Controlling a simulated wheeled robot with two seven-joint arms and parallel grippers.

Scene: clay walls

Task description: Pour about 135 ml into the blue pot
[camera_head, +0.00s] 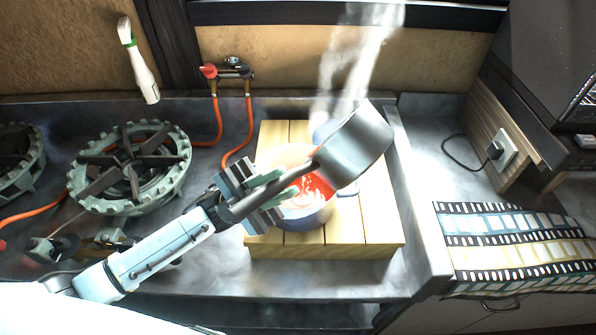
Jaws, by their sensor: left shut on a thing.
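A metal saucepan (357,146) is held by its long handle in my left gripper (262,192), which is shut on the handle. The saucepan is tilted above the blue pot (308,218), its body up and to the right of the gripper. The blue pot stands on a slatted wooden board (290,246) and is partly hidden behind the saucepan and gripper. Bright red-orange content with pale streaks shows inside the pot. I cannot tell whether a stream is falling from the saucepan, nor how much is in the pot. My right gripper is not in view.
Steam (350,60) rises behind the saucepan. A gas burner (130,165) with orange hoses is at the left. A white-handled brush (140,65) hangs on the wall. A film-strip-patterned cloth (515,245) lies at the right. A metal ledge (418,205) borders the board's right side.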

